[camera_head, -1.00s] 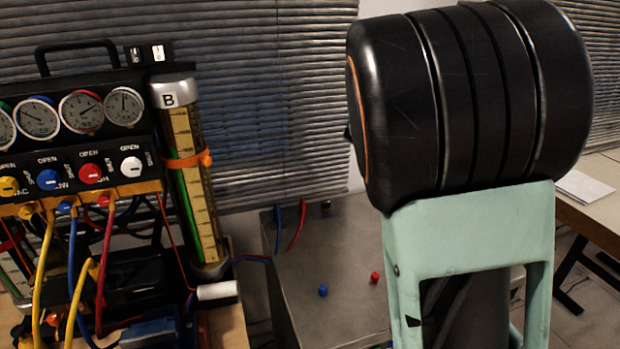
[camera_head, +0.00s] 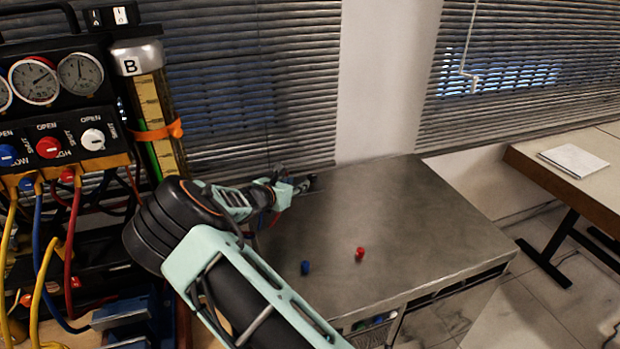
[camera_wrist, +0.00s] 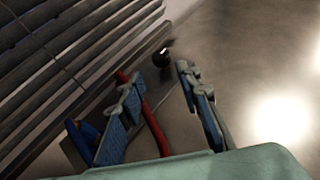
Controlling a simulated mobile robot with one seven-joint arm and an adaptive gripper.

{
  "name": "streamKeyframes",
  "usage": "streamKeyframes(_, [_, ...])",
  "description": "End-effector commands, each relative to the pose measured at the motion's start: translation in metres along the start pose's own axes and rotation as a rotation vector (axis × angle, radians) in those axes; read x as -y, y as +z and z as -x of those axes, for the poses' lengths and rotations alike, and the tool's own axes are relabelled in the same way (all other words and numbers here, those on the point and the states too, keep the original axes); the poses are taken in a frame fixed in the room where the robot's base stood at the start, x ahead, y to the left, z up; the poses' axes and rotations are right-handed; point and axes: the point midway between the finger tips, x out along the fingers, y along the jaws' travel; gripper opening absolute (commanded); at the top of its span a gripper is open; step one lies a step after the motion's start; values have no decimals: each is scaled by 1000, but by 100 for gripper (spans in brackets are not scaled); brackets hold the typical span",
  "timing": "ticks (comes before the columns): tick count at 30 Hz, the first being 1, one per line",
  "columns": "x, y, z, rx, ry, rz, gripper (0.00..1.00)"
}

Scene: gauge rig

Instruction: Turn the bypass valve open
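Valve knobs marked OPEN sit on the gauge panel at the left: a blue one (camera_head: 7,155), a red one (camera_head: 49,147) and a white one (camera_head: 93,139). I cannot tell which, if any, is the bypass valve. A small black round part (camera_wrist: 162,57) stands at the metal cabinet's back edge, just beyond my fingertips. My gripper (camera_wrist: 158,76) is open, with its fingers apart. A red hose (camera_wrist: 153,125) passes between the fingers, not visibly gripped. In the head view my gripper (camera_head: 297,188) is low over the cabinet's back left corner.
The metal cabinet top (camera_head: 400,220) is mostly clear, with a small blue cap (camera_head: 305,268) and a red cap (camera_head: 360,254). Blinds (camera_wrist: 60,60) rise close behind the gripper. Cylinder B (camera_head: 160,110) and several hoses stand left of my arm.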

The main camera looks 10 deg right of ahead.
Motion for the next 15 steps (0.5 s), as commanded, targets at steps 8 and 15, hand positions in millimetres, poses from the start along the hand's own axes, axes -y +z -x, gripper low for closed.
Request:
streamKeyframes(8, [2, 1, -41, 0, -4, 0, 32])
streamKeyframes(15, [2, 0, -82, 0, -2, -2, 32])
